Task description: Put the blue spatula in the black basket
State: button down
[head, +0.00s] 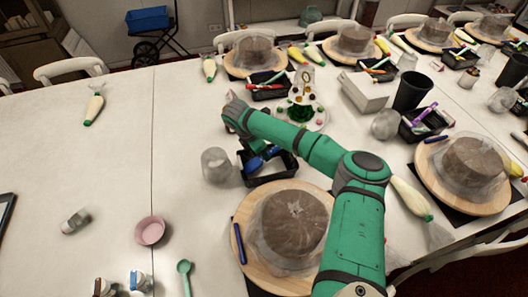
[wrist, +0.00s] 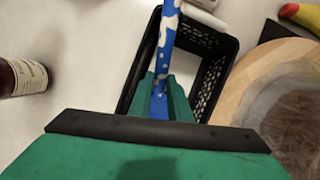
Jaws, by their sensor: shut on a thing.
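The blue spatula (wrist: 168,38), mottled with white, runs up from between my gripper's green fingers (wrist: 160,100) in the wrist view. My gripper is shut on it. The black basket (wrist: 143,70) with mesh walls lies below and around the fingers in that view, and the spatula overlaps its opening. In the head view the black basket (head: 284,176) is near the middle of the table, with the blue spatula (head: 256,161) over its left part. My arm hides part of the basket. I cannot tell whether the spatula touches the basket floor.
A covered brown cake on a wooden turntable (head: 245,262) stands close in front of the basket, with a dark blue stick (head: 239,243) on its edge. A clear glass (head: 215,165) is left of the basket. A decorated cone (head: 302,85) stands behind. The left table is mostly free.

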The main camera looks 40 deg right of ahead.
jog(key=c, duration=1.6)
grip_release()
jog(key=shift+o, duration=0.2)
jog(key=shift+r, duration=0.15)
jog(key=v, duration=1)
jog(key=shift+a+r, duration=0.2)
jog(key=shift+r, duration=0.05)
